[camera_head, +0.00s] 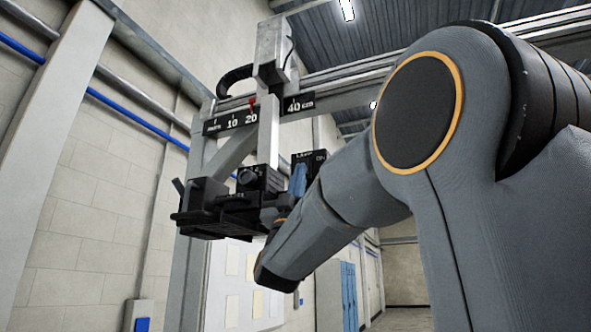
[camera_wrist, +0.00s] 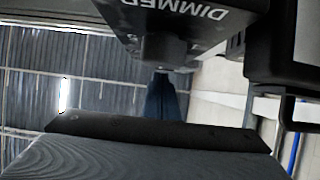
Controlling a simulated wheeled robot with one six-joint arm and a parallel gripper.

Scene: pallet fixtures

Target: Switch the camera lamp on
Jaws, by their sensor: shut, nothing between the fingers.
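The lamp box (camera_head: 316,158) is a small black unit with white lettering that seems to read LAMP, hanging beside the dark camera assembly (camera_head: 258,180) on the gantry. My gripper (camera_head: 300,168) shows as narrow blue fingers, shut and empty, in front of the lamp box. The switch's position is unclear.
A vertical grey post (camera_head: 268,130) carries the assembly from a beam with a centimetre scale (camera_head: 232,121) and red pointer. Black brackets and handles (camera_head: 215,208) jut out on the left. My arm fills the right side. Blue lockers (camera_head: 349,295) stand far behind.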

